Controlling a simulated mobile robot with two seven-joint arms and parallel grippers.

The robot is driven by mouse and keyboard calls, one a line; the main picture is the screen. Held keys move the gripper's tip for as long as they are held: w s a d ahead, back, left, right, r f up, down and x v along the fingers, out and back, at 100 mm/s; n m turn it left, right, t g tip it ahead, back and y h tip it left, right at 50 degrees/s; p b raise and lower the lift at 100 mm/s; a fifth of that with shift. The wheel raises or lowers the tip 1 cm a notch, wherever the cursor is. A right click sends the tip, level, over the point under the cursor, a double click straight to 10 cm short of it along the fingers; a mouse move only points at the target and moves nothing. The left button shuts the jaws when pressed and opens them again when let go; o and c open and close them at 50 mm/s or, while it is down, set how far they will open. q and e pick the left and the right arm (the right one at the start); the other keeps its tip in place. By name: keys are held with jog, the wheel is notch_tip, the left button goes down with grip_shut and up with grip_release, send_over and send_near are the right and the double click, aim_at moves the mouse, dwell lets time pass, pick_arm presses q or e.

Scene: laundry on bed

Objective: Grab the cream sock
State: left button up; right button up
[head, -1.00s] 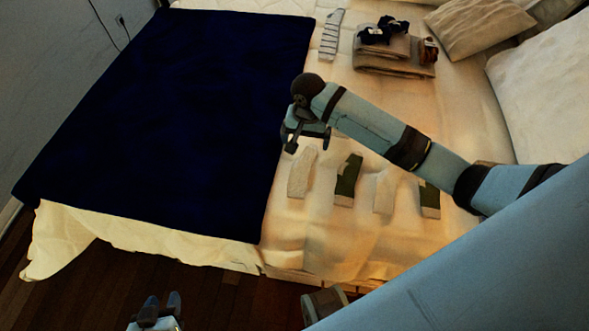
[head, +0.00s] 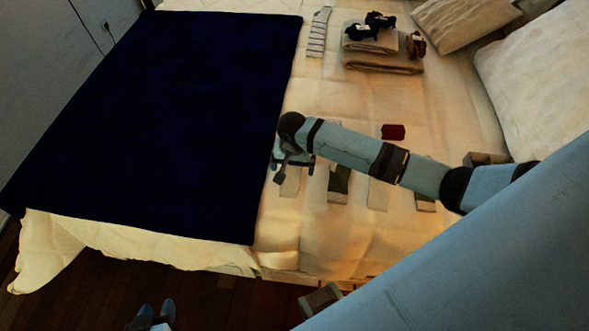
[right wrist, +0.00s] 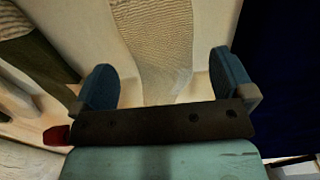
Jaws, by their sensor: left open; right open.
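A cream sock (head: 289,187) lies flat on the bed near the blue blanket's right edge, partly hidden by my right gripper (head: 293,170). In the right wrist view this ribbed cream sock (right wrist: 160,45) lies between and beyond the two open fingers (right wrist: 165,80), ungripped. I cannot tell whether the fingers touch it. A second cream sock (head: 378,196) lies further right, partly hidden by my arm. My left gripper (head: 157,309) is open and empty at the bottom, over the floor.
Green-and-cream socks (head: 339,187) lie beside the cream ones. A dark red item (head: 393,132) lies behind my right arm. Folded towels (head: 383,61) with small dark items, a striped sock (head: 319,32) and pillows (head: 535,75) are further back. The dark blue blanket (head: 150,110) covers the left.

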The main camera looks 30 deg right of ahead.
jog(key=shift+d+f, duration=0.1)
jog(key=shift+f, duration=0.65)
jog(key=shift+c, duration=0.2)
jog(key=c, duration=0.9)
jog(key=shift+o, duration=0.2)
jog(key=shift+r, duration=0.1)
